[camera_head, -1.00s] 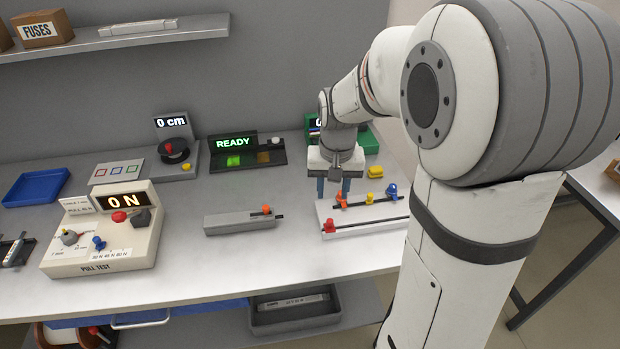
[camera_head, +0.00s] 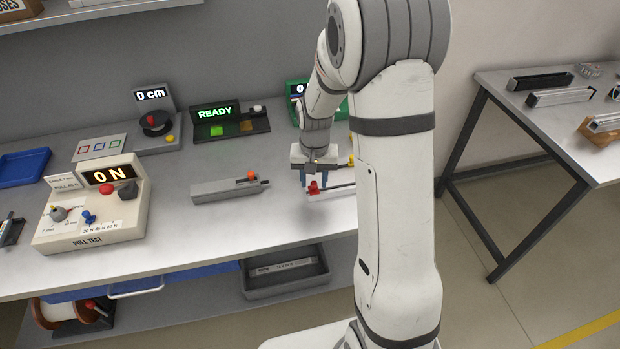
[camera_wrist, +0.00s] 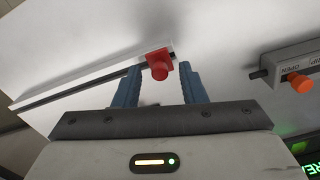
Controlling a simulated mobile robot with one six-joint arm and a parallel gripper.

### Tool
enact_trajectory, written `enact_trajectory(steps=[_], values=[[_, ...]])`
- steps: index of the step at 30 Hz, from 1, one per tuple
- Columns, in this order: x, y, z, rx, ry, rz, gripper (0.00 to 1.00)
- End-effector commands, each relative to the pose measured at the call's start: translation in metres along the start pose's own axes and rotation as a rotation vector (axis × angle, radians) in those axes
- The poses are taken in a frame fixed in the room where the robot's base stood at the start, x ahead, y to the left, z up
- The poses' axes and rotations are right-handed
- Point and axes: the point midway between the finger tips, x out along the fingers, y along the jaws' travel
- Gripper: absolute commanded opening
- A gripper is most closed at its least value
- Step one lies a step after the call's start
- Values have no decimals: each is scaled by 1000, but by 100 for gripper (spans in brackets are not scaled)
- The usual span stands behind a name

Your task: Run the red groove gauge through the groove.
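The red groove gauge (camera_head: 314,188) sits at the left end of the white grooved block (camera_head: 342,192) in the head view. In the wrist view the gauge (camera_wrist: 158,68) is a square red piece with a round knob, at one end of the long dark groove (camera_wrist: 75,85). My gripper (camera_head: 316,181) is low over that end of the block. In the wrist view my gripper (camera_wrist: 160,72) is open, with one blue finger on each side of the gauge and gaps showing. My arm hides the right part of the block in the head view.
A grey block with an orange knob (camera_head: 252,175) stands left of the grooved block. A yellow piece (camera_head: 351,160) shows beside my arm. The pull tester (camera_head: 95,215) and READY box (camera_head: 230,122) stand farther left. Bare table lies in front.

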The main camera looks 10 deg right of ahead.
Motion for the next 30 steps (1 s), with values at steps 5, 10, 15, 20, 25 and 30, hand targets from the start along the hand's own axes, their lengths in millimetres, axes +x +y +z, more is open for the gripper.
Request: enact_trajectory(steps=[5, 10, 15, 20, 25, 30], values=[[1, 0, 0, -1, 1, 0, 38], [1, -1, 0, -1, 0, 0, 29], [1, -1, 0, -2, 0, 0, 15], [1, -1, 0, -2, 0, 0, 2], [1, -1, 0, -2, 0, 0, 0], [1, -1, 0, -3, 0, 0, 0]])
